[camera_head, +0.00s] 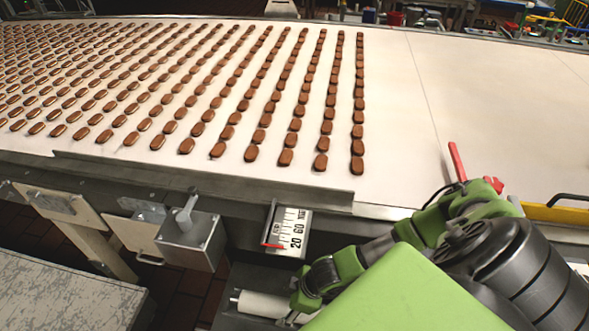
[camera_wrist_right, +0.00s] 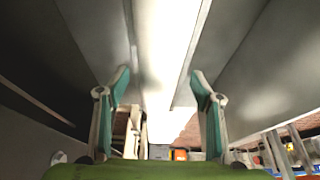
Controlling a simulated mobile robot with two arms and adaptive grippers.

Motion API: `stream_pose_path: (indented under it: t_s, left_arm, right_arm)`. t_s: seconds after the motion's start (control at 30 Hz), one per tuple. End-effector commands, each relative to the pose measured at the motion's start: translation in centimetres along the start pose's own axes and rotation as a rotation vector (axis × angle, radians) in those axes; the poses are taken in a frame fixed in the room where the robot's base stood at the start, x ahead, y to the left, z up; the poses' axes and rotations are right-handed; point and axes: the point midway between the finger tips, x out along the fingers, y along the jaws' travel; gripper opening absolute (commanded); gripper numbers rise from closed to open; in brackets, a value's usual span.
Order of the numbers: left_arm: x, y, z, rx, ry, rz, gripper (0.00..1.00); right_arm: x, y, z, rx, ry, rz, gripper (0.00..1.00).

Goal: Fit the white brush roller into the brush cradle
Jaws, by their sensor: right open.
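The white brush roller (camera_head: 262,305) shows low in the head view, below the conveyor edge, with its right part hidden by my right arm. My right gripper (camera_head: 308,290) is at its right end in that view. In the right wrist view, my right gripper (camera_wrist_right: 160,84) is open, its two teal-padded fingers apart. A long white bar, which looks like the roller (camera_wrist_right: 165,45), runs between and beyond them; whether they touch it I cannot tell. Grey metal (camera_head: 228,318) beside the roller may be the brush cradle; their fit is unclear. My left gripper is not in view.
A wide pale conveyor (camera_head: 400,110) carries rows of brown biscuits (camera_head: 285,157). A numbered scale plate (camera_head: 293,229) and a grey box with a lever (camera_head: 190,240) hang at its front edge. Grey metal walls (camera_wrist_right: 255,65) flank the wrist view closely.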

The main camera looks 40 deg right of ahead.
Motion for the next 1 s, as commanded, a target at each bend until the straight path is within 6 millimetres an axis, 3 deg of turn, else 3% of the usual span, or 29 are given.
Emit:
stream_pose_path:
  t_s: [0.3, 0.5, 0.7, 1.0]
  left_arm:
    - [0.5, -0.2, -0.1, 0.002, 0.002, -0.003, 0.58]
    - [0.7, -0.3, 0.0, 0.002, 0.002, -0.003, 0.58]
    - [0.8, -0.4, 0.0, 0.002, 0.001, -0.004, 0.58]
    - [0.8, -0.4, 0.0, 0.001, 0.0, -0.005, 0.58]
  right_arm:
    - [-6.4, 0.1, 0.1, -0.002, -0.001, 0.002, 0.6]
    - [-9.6, 0.1, 0.1, -0.001, 0.0, 0.002, 0.6]
    - [-10.9, 0.0, 0.0, 0.0, -0.001, 0.0, 0.6]
    - [-11.0, 0.0, 0.0, 0.0, 0.0, 0.0, 0.6]
